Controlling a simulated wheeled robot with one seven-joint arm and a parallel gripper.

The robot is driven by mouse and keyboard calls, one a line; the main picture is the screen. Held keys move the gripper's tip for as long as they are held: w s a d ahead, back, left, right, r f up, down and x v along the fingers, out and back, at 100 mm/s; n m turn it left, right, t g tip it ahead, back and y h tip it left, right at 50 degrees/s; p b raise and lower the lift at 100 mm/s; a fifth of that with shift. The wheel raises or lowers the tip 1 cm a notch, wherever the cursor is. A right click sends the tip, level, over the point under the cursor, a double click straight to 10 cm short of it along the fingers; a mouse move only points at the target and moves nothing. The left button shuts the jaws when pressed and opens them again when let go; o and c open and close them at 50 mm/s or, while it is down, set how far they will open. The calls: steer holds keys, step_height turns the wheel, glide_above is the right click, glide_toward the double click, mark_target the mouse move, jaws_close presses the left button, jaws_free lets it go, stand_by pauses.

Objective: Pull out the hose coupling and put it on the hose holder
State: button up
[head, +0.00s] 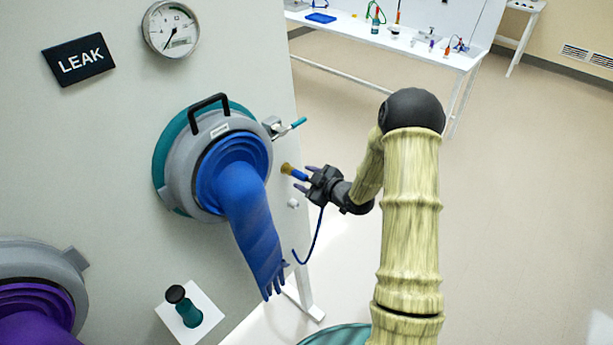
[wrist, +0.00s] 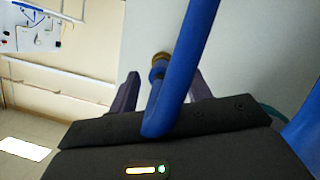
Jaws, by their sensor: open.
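The blue hose coupling (head: 299,174) sits on a brass fitting (head: 287,169) in the glovebox panel, right of the blue glove port. A thin blue hose (head: 317,236) hangs from it in a curve. My gripper (head: 304,179) is open, with its purple fingers on either side of the coupling. In the wrist view the coupling (wrist: 157,75) lies between the fingers, and the hose (wrist: 182,70) crosses in front. I cannot tell if the fingers touch it. A small white knob (head: 293,203) is on the panel below the fitting; I cannot tell if it is the hose holder.
A long blue glove (head: 250,225) hangs from the port close left of my gripper. A teal-handled valve (head: 290,128) sits above. A white shelf (head: 207,308) carries a dark green object (head: 188,312). Open floor lies right; a bench (head: 410,45) stands behind.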

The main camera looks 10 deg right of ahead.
steer(key=shift+w+f, duration=0.1)
jaws_close()
stand_by(0.4)
steer(key=shift+s+d, duration=0.2)
steer(key=shift+s, duration=0.1)
steer(key=shift+s+d, duration=0.15)
steer(key=shift+s, duration=0.05)
steer(key=shift+s, duration=0.1)
stand_by(0.3)
steer(key=shift+s+d, duration=0.25)
steer(key=shift+d, duration=0.05)
steer(key=shift+s+d+r+b, duration=0.2)
steer(key=shift+s+d+b, duration=0.1)
steer(key=shift+s, duration=0.15)
stand_by(0.7)
